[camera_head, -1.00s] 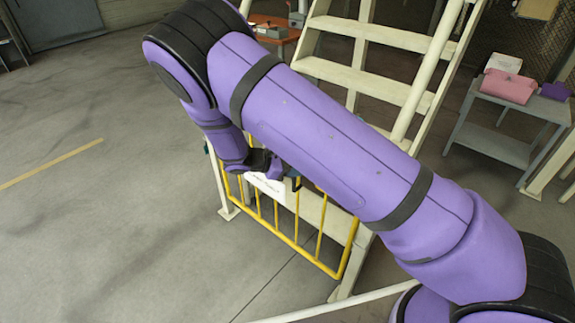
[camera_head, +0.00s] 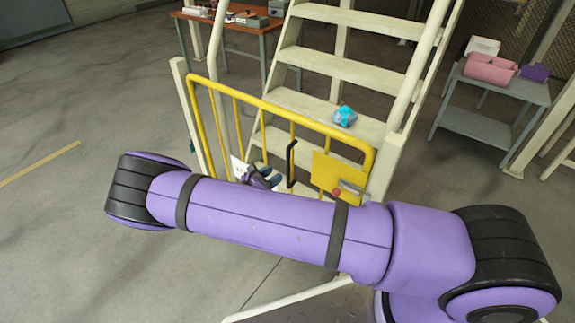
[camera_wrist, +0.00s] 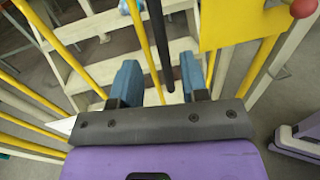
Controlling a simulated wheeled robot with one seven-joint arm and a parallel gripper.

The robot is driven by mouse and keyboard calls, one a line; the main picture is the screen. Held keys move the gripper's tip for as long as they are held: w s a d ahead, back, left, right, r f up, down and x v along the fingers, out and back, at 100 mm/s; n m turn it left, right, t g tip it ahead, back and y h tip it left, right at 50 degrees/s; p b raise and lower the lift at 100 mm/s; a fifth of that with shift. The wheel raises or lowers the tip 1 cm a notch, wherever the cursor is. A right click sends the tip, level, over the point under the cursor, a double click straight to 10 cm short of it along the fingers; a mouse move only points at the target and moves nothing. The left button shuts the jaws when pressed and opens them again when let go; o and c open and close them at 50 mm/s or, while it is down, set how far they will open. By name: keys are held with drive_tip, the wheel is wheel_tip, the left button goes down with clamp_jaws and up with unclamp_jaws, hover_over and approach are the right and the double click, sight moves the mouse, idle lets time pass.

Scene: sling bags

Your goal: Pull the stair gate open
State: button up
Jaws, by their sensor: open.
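The yellow stair gate (camera_head: 233,93) stands across the foot of the cream stairs, between a left post and a right post, and looks closed. A black upright handle (camera_head: 291,163) is on its bars. A yellow plate (camera_head: 325,171) with a red knob (camera_head: 336,192) sits at its right end. My gripper (camera_head: 271,179) is open at the gate, just left of the handle in the head view. In the wrist view, the black handle (camera_wrist: 157,45) runs down between my two blue fingers (camera_wrist: 160,72). I cannot tell whether they touch it. My arm hides the gate's lower part.
A blue bag (camera_head: 344,116) lies on a stair step (camera_head: 300,102) behind the gate. A grey table (camera_head: 480,128) at right holds a pink bag (camera_head: 489,69) and a purple one. A brown table stands behind the stairs. The floor at left is clear.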

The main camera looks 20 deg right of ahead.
sight(287, 166)
drive_tip(key=x, duration=0.7)
drive_tip(key=shift+d, duration=0.2)
clamp_jaws()
